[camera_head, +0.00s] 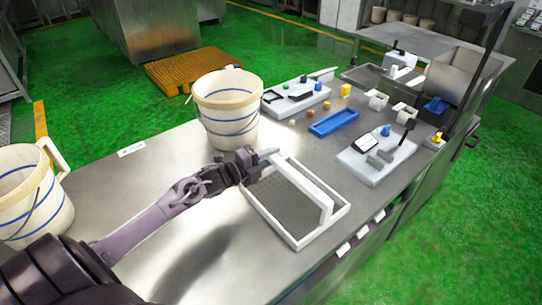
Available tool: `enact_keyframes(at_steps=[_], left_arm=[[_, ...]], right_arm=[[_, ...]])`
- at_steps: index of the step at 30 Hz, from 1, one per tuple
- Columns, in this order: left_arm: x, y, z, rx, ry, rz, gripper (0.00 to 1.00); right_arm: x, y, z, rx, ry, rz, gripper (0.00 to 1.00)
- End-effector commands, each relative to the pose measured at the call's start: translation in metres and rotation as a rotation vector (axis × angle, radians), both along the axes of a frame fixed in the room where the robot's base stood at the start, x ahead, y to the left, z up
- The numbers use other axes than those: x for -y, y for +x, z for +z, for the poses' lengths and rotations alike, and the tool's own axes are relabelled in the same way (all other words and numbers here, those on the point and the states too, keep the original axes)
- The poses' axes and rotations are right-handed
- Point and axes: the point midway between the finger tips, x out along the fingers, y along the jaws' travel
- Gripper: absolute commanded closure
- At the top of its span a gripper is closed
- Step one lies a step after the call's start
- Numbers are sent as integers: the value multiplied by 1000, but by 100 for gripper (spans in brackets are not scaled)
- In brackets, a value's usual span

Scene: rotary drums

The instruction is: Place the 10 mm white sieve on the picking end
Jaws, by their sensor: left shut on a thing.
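The white sieve (338,218) is a rectangular white frame with a grey mesh and a raised white bar across it. It is at or just above the steel table near its front edge; I cannot tell if it touches. My left gripper (262,160) is shut on the sieve's far left corner. The gripper hides that corner. My right gripper is not in view. No size mark on the sieve can be read.
A white bucket with blue stripes (228,112) stands behind my left gripper. Another bucket (28,200) is at the left edge. A grey control box (376,160), a blue tray (333,122) and small blocks lie to the right. Bare steel table (130,180) shows at left.

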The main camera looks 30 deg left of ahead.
Motion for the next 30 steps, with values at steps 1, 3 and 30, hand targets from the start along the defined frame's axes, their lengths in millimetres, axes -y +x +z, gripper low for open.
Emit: enact_keyframes(at_steps=[1, 3, 30], left_arm=[[0, 1, -1, 5, -2, 1, 100], [0, 1, -3, 5, 0, 1, 100], [-2, -4, -7, -1, 1, 0, 55]], right_arm=[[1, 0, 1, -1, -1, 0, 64], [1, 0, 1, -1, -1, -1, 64], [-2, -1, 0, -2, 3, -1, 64]])
